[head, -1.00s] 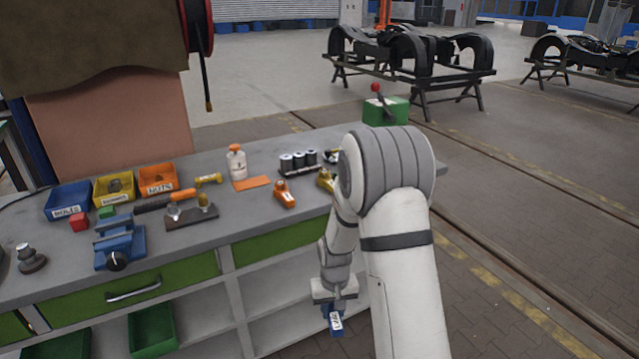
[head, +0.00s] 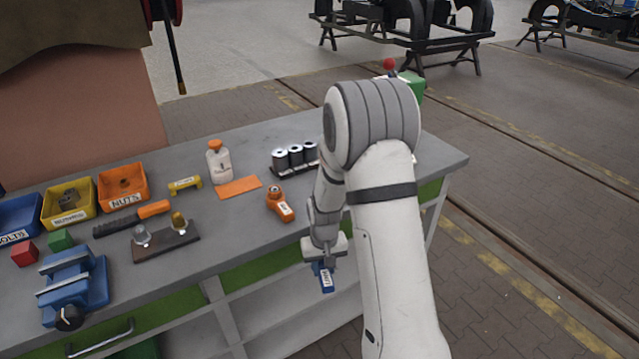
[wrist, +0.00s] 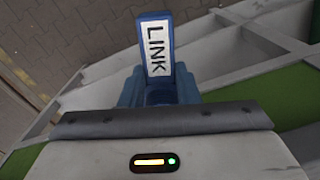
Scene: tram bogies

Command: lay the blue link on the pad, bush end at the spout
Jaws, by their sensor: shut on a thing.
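My gripper (head: 325,263) is shut on the blue link (head: 326,281), in front of the bench's front edge. In the wrist view the blue link (wrist: 155,55) sticks out past the gripper, its white LINK label showing; the end inside the jaws is partly hidden. I cannot tell which end is the bush end. The flat orange pad (head: 239,187) lies bare on the bench, left of and beyond my gripper. A white bottle with an orange cap (head: 218,160) stands upright just behind the pad. Its spout is too small to make out.
An orange labelled part (head: 280,204) lies between the pad and my gripper. A yellow piece (head: 185,185), a fixture plate (head: 166,240), a blue vise (head: 72,285) and bins (head: 123,187) fill the left. Open shelves lie under the bench.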

